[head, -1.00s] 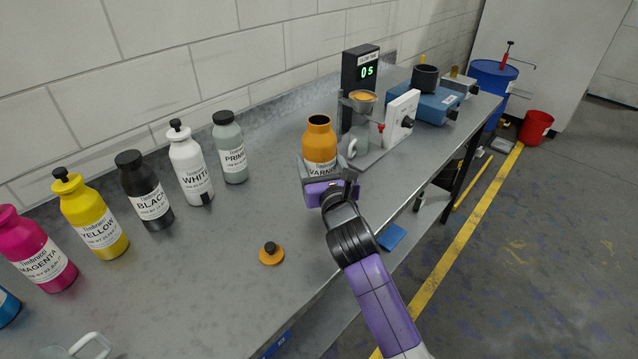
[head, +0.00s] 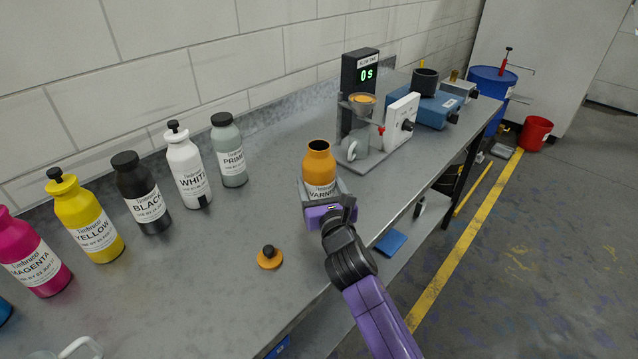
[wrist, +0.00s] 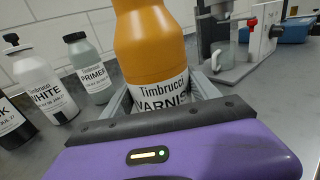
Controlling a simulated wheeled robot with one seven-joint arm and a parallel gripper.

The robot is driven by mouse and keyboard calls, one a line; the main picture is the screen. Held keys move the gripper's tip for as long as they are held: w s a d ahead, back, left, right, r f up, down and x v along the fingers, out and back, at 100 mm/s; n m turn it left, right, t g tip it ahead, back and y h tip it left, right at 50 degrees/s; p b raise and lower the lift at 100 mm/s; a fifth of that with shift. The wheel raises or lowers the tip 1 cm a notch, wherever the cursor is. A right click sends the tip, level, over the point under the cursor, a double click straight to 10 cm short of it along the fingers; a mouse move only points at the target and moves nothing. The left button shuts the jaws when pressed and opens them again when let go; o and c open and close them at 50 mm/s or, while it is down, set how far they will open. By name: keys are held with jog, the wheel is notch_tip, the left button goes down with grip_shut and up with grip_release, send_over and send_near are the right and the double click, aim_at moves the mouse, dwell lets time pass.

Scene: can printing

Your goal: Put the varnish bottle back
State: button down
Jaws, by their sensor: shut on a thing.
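The varnish bottle (head: 319,166) is orange with a white label and an open, uncapped top. It is upright over the bench, right of the primer bottle. My gripper (head: 322,193) is shut on the varnish bottle around its labelled lower part. In the wrist view the varnish bottle (wrist: 152,45) fills the middle, between the grey fingers. I cannot tell whether its base touches the bench. An orange cap with a black knob (head: 270,257) lies on the bench, nearer and to the left of the bottle.
A row of bottles stands at left: magenta (head: 32,255), yellow (head: 88,222), black (head: 142,193), white (head: 187,167) and primer (head: 229,152). A flow-cup stand with a timer (head: 360,90) stands behind right. Bench (head: 215,275) between row and gripper is mostly clear.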

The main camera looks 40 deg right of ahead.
jog(key=shift+c, duration=1)
grip_release()
jog(key=shift+f, duration=0.1)
jog(key=shift+r, duration=0.2)
jog(key=v, duration=1.2)
jog(key=shift+b, duration=0.45)
